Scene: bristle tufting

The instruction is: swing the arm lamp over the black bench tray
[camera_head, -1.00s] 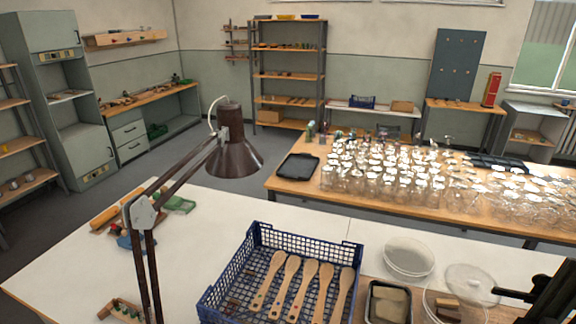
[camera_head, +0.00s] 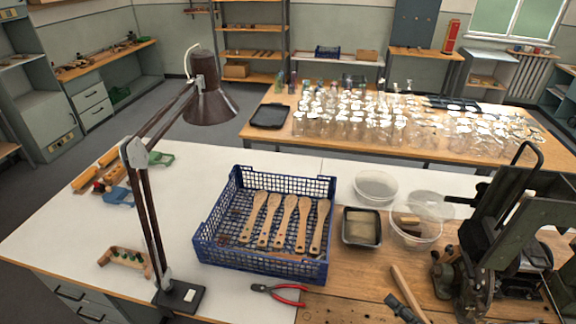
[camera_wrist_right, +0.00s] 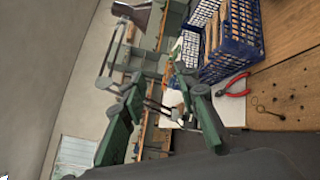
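The brown arm lamp (camera_head: 213,108) stands at the left of the white bench top. Its shade hangs left of and behind the blue crate, away from both dark trays. It also shows at the top of the right wrist view (camera_wrist_right: 140,16). A small black tray (camera_head: 361,242) with a tan block in it sits on the bench right of the crate. A flat black tray (camera_head: 269,116) lies on the far table. My left gripper is out of view.
The blue crate (camera_head: 210,250) holds several wooden brush handles. Red pliers (camera_head: 280,293) lie in front. Clear tubs (camera_head: 376,186) stand behind the small tray. A tall green machine (camera_head: 495,215) blocks the right side. White bench top is free between lamp and crate.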

